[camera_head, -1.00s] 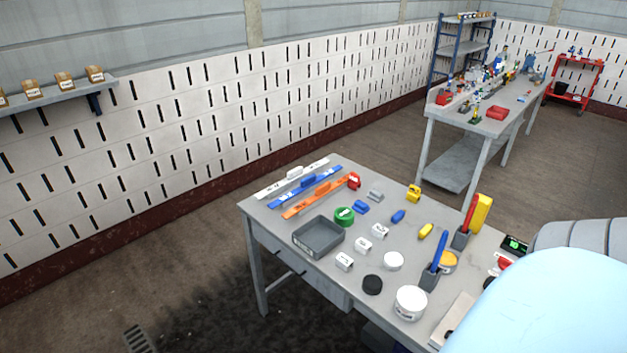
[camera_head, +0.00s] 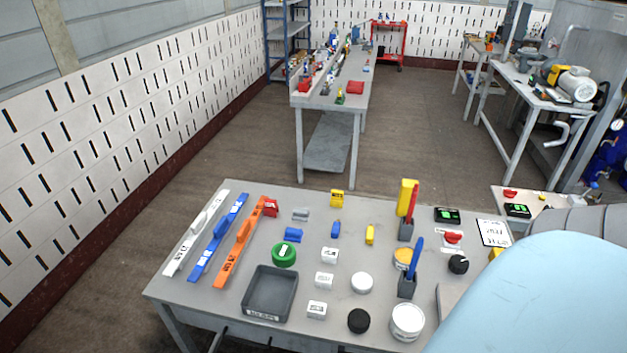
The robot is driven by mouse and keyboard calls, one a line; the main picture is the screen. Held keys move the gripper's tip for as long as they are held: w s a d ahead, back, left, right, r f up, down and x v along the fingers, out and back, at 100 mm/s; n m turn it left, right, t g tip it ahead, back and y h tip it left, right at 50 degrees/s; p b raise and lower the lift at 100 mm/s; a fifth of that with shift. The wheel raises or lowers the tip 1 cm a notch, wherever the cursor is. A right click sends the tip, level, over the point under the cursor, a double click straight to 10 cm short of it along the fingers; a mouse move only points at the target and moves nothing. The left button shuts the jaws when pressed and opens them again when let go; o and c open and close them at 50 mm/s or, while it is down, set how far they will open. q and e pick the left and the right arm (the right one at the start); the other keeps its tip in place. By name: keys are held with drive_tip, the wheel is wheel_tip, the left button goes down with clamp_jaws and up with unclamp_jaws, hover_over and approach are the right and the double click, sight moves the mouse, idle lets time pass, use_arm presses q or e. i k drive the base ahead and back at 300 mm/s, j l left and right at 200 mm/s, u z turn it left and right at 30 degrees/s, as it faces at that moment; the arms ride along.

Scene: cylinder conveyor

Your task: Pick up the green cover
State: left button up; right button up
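The green cover (camera_head: 284,254) is a round green disc with a white mark on top. It lies on the grey table (camera_head: 225,270), just above the dark grey tray (camera_head: 270,293) and below a small blue block (camera_head: 293,234). Nothing covers it. Neither of my grippers shows in the head view. A pale blue rounded surface, which I take to be part of me, fills the lower right corner and hides the table's right end.
White, blue and orange bars (camera_head: 240,242) lie on the table's left side. White blocks (camera_head: 325,280), a black disc (camera_head: 358,321), a white round container (camera_head: 407,321) and upright holders (camera_head: 407,286) stand right of the tray. A second workbench (camera_head: 325,105) stands behind.

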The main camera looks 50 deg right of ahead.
sight(283, 253)
drive_tip(key=i+z, duration=0.2)
drive_tip(key=z, duration=0.3)
drive_tip(key=i+j+z, duration=0.2)
drive_tip(key=z, duration=0.3)
drive_tip(key=i+j+z, duration=0.15)
drive_tip(key=z, duration=0.3)
